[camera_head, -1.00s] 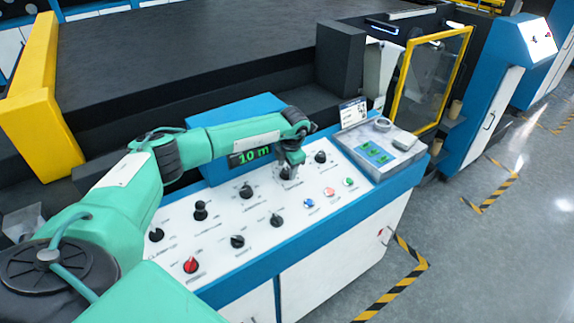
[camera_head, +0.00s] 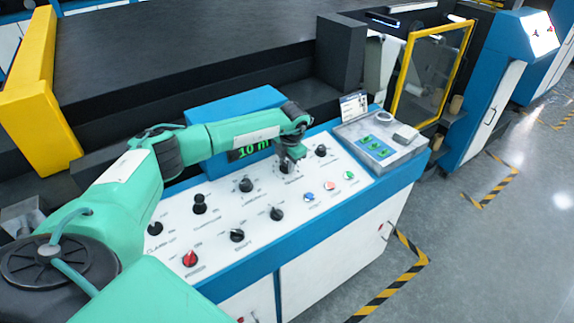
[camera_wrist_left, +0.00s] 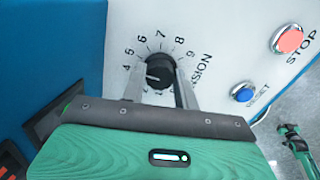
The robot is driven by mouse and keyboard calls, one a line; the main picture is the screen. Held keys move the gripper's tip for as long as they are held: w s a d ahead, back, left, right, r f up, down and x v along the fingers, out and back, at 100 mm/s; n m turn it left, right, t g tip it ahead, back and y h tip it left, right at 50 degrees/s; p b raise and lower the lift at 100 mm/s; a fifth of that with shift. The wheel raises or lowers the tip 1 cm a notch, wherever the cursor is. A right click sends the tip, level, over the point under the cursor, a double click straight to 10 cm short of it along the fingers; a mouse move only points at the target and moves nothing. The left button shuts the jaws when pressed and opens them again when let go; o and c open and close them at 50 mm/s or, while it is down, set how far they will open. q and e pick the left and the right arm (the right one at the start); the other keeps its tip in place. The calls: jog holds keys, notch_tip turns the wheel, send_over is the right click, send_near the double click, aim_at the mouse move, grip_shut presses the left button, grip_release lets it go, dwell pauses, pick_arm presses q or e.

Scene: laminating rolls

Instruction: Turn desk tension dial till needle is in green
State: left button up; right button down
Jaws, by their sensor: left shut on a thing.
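The tension dial (camera_wrist_left: 157,66) is a black knob on the white desk panel, ringed by printed numbers, with the word "TENSION" partly covered. Its white pointer line points left, near the low numbers beside 4. My left gripper (camera_head: 288,166) reaches down onto this dial in the head view, hiding most of it. In the left wrist view, the left gripper's two fingers (camera_wrist_left: 160,82) stand on either side of the knob, shut on it. No gauge needle or green band can be made out in these views.
Other black knobs (camera_head: 237,235), a red knob (camera_head: 190,258) and coloured buttons (camera_head: 330,185) crowd the sloping panel. A green display (camera_head: 250,150) reads "10 m". A grey tray (camera_head: 360,130) holds green labels at the right end. Floor is clear beyond the desk.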

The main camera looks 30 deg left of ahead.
pick_arm(q)
jog(key=shift+f+n+b, duration=0.15)
jog(key=shift+n+b, duration=0.45)
jog(key=shift+n, duration=0.4)
jog(key=shift+r+n+b, duration=0.2)
jog(key=shift+n+b, duration=0.1)
jog(key=shift+n, duration=0.3)
jog(key=o, duration=1)
jog(key=r+b, duration=0.1)
jog(key=r, duration=0.3)
jog(key=d+r+b, duration=0.1)
jog(key=r, duration=0.4)
jog(key=s+d+r+b, duration=0.1)
jog(key=r+b, duration=0.1)
jog(key=r, duration=0.2)
jog(key=shift+d+r, duration=0.1)
jog(key=shift+r, duration=0.25)
